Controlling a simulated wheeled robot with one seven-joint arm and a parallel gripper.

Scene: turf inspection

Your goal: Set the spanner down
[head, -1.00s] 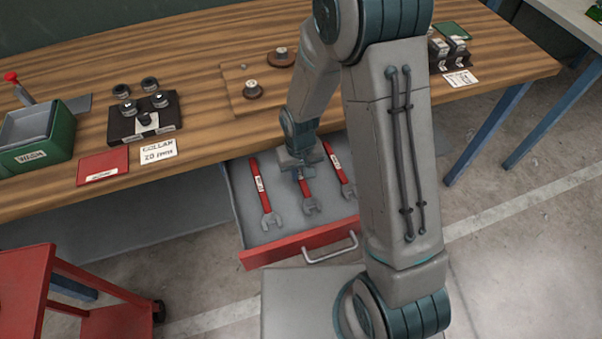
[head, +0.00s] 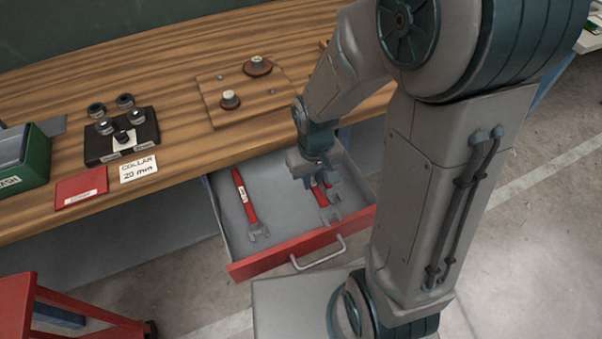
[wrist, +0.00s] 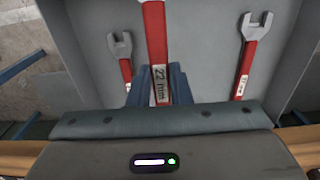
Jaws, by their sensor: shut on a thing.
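My gripper (head: 313,178) is over the open drawer. In the wrist view its two blue-grey fingers (wrist: 158,86) are shut on the red handle of a spanner (wrist: 156,40) labelled 22 mm. This spanner looks nearer the camera than the others, and its head end runs out of the picture. Two other red spanners with grey open ends lie in the drawer, one at the left (head: 246,205) in the head view, the other close to the held one (wrist: 121,50). In the head view my gripper partly hides the held spanner.
The grey-lined drawer (head: 287,248) has a red front and a metal handle. Above it, the wooden bench (head: 180,168) carries a wooden board (head: 260,98) with two pegs, a black collar block (head: 95,153), a label card (head: 139,168) and a red booklet (head: 81,188).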

